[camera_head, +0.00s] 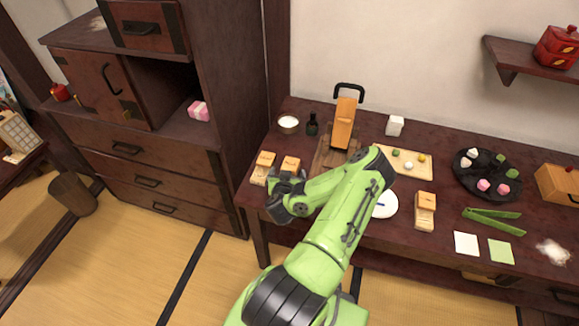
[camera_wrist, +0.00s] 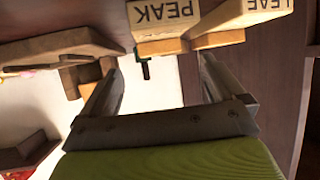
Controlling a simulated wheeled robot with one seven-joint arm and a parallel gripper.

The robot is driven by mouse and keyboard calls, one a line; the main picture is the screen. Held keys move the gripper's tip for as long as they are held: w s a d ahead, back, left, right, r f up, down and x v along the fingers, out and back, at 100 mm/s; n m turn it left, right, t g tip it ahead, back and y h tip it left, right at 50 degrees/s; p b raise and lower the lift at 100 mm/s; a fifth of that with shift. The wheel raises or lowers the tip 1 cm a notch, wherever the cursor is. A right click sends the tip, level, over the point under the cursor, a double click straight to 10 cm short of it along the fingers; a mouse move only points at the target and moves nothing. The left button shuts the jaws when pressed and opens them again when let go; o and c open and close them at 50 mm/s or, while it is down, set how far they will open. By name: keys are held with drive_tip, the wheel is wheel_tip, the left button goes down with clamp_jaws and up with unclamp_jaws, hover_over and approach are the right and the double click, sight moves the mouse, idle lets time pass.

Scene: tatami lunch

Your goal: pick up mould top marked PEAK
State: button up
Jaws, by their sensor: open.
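The mould marked PEAK (camera_wrist: 165,16) is a pale wooden block at the top of the wrist view, its lettering facing the camera. By its place beside the LEAF block, it seems to be the right one of two small wooden moulds (camera_head: 290,163) at the table's front left in the head view. My gripper (camera_wrist: 160,62) is open and empty, with the PEAK block beyond its fingertips and apart from them. In the head view my gripper (camera_head: 287,186) is just in front of this mould and hides its lower part.
The mould marked LEAF (camera_wrist: 240,14) stands close beside PEAK; it seems to be the left block (camera_head: 263,168) in the head view. Behind are a bowl (camera_head: 288,124), a dark bottle (camera_head: 312,124) and an orange-brown wooden piece (camera_head: 344,122). Another mould (camera_head: 425,210) stands further right.

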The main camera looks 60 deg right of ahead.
sight(290, 166)
drive_tip(key=b+x, duration=0.1)
drive_tip(key=x, duration=0.4)
drive_tip(key=shift+d+f, duration=0.1)
drive_tip(key=shift+d, duration=0.3)
drive_tip(key=c, duration=1.2)
